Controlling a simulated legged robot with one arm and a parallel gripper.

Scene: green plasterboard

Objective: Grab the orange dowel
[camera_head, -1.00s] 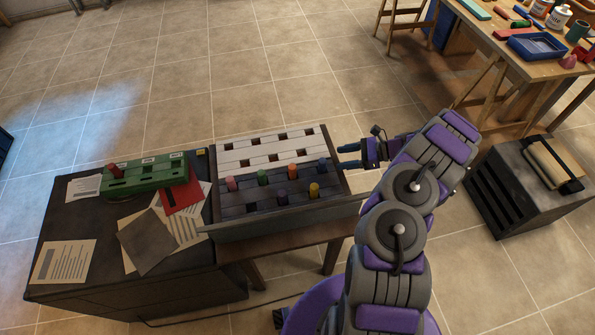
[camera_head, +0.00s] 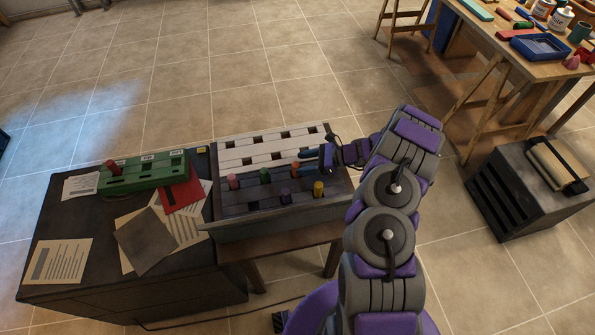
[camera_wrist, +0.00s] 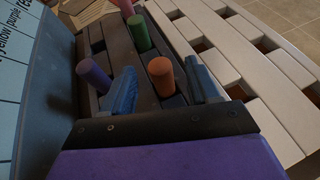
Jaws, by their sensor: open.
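The orange dowel (camera_wrist: 161,76) stands upright in the slotted rack (camera_head: 240,225). In the wrist view it is between my gripper's two blue fingers, with a visible gap on each side. My gripper (camera_wrist: 160,68) is open. In the head view my gripper (camera_head: 308,163) is over the right part of the rack, and only part of the orange dowel (camera_head: 295,167) shows beside its fingers. How deep the fingers reach along the dowel I cannot tell.
Purple (camera_wrist: 94,75), green (camera_wrist: 139,34) and pink (camera_wrist: 126,7) dowels stand close by. A yellow dowel (camera_head: 319,189) stands at the rack's front. A green block (camera_head: 145,172) with a red peg and papers lies on the dark cabinet to the left.

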